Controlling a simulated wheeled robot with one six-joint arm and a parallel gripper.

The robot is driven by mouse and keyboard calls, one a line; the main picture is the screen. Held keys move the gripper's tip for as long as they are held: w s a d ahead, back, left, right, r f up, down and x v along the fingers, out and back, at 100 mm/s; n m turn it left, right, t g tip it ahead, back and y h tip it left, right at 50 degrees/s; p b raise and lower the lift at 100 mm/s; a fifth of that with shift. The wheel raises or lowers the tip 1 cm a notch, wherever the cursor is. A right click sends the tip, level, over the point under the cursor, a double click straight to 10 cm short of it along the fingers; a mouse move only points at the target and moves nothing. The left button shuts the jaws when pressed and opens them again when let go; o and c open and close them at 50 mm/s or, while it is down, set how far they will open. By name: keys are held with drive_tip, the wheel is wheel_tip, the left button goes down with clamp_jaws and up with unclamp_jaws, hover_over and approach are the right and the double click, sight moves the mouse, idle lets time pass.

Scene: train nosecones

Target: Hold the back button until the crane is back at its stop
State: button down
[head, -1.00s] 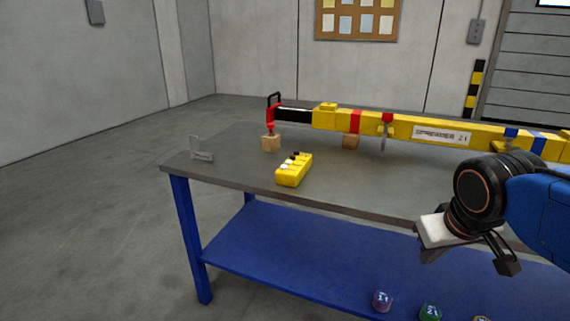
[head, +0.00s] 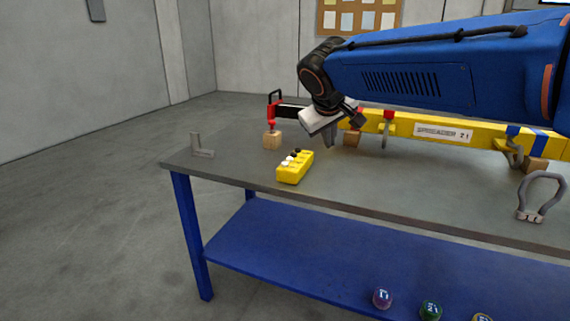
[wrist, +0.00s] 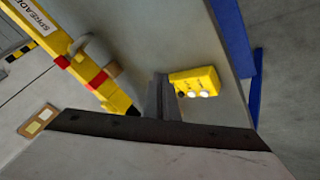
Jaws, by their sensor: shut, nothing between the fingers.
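A yellow button box (head: 291,174) with white and black buttons lies on the workbench near its left end. It also shows in the wrist view (wrist: 190,79). I cannot tell which button is the back one. My gripper (head: 331,142) is shut and empty, above the bench, up and to the right of the box in the head view. In the wrist view the closed fingers (wrist: 162,98) appear beside the box, apart from its buttons as far as I can tell. No crane can be made out in these views.
A long yellow beam marked SPREADER (head: 440,131) lies on wooden blocks along the bench's back, behind my gripper. The bench top (head: 390,190) in front is mostly clear.

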wheel_tip(320, 180, up, 3)
drive_tip(key=n+t, duration=0.2)
hover_over(285, 164)
drive_tip(key=shift+s+a+f, duration=0.1)
drive_tip(key=shift+s+f, duration=0.05)
drive_tip(key=shift+f, duration=0.05)
drive_tip(key=shift+f, duration=4.45)
drive_tip(key=shift+f, duration=0.1)
drive_tip(key=shift+f, duration=0.3)
